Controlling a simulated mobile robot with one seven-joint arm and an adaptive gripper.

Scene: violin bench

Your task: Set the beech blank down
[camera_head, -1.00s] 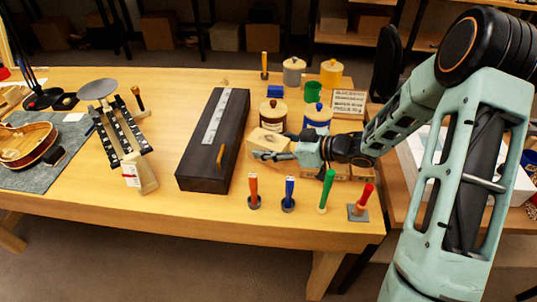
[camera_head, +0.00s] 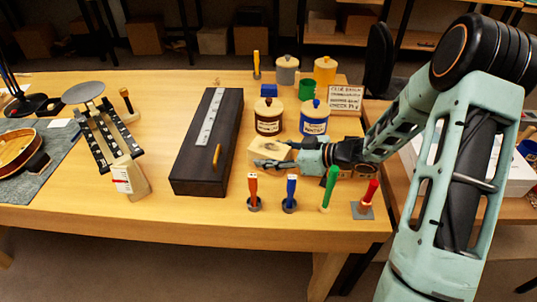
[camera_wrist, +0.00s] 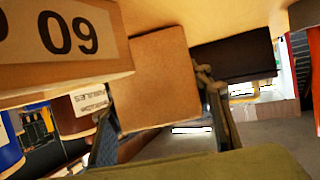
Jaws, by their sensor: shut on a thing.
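The beech blank (camera_head: 267,150) is a pale, light wood block over the bench, right of the long dark case. My gripper (camera_head: 277,161) reaches in from the right and is shut on it. In the wrist view a brown wooden face, which looks like the blank (camera_wrist: 160,75), sits between my fingers (camera_wrist: 165,125). The fingers hide part of the blank in the head view. I cannot tell whether its underside touches the bench.
The dark case (camera_head: 208,150) lies left. A brown-labelled jar (camera_head: 269,118) and blue-labelled jar (camera_head: 314,120) stand behind. Orange (camera_head: 253,188), blue (camera_head: 291,190), green (camera_head: 329,185) and red (camera_head: 370,192) handled tools stand in front. A block marked 09 (camera_wrist: 70,55) is close in the wrist view.

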